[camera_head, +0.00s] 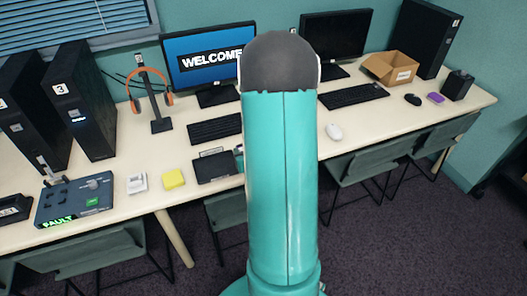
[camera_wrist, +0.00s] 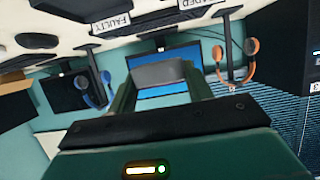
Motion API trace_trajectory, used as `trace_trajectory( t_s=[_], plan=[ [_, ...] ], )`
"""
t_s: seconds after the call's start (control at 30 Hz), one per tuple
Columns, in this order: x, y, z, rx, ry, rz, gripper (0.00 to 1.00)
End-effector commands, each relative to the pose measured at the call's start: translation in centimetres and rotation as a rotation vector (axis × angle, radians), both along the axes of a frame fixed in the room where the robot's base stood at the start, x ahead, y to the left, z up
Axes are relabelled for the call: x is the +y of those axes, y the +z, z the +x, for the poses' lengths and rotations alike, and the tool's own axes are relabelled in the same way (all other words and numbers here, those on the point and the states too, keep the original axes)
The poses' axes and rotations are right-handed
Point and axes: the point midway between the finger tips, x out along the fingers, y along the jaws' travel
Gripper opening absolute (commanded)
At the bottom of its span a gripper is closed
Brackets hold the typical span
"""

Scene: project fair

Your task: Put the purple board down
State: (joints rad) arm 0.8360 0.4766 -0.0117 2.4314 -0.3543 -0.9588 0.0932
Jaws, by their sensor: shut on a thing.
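In the wrist view, my gripper (camera_wrist: 160,82) is shut on a flat grey thing (camera_wrist: 158,71), held between its two fingers in front of a blue screen. It looks grey, not purple, so I cannot tell whether it is the purple board. In the head view, my teal arm hides most or all of the gripper and what it holds. A small purple thing (camera_head: 435,97) lies on the desk (camera_head: 310,145) at the right, between a black mouse (camera_head: 413,100) and a black box (camera_head: 457,85); I cannot tell what it is.
Along the desk stand monitors, keyboards, dark towers (camera_head: 80,100), an orange headset (camera_head: 150,100) on a stand, and an open cardboard box (camera_head: 390,69). A control box (camera_head: 75,200) reading FAULT, a yellow block (camera_head: 173,179) and a dark pad (camera_head: 217,167) lie near the front edge. Chairs stand below.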

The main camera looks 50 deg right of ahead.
Motion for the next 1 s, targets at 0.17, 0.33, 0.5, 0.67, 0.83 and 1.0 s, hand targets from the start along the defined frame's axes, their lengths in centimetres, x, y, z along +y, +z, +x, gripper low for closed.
trace_trajectory(
  t_s=[0.17,0.33,0.5,0.67,0.83,1.0],
  plan=[
    [-3.2,-1.6,0.1,0.001,-0.004,0.000,0.25],
    [-6.9,-3.2,0.6,0.000,-0.003,0.000,0.25],
    [-9.8,-5.8,1.1,0.001,-0.001,0.001,0.25],
    [-11.9,-8.2,1.6,0.000,-0.001,0.000,0.25],
    [-12.9,-9.3,1.9,0.000,0.000,0.001,0.25],
    [-13.3,-11.3,2.0,0.002,0.001,0.003,0.25]
  ],
)
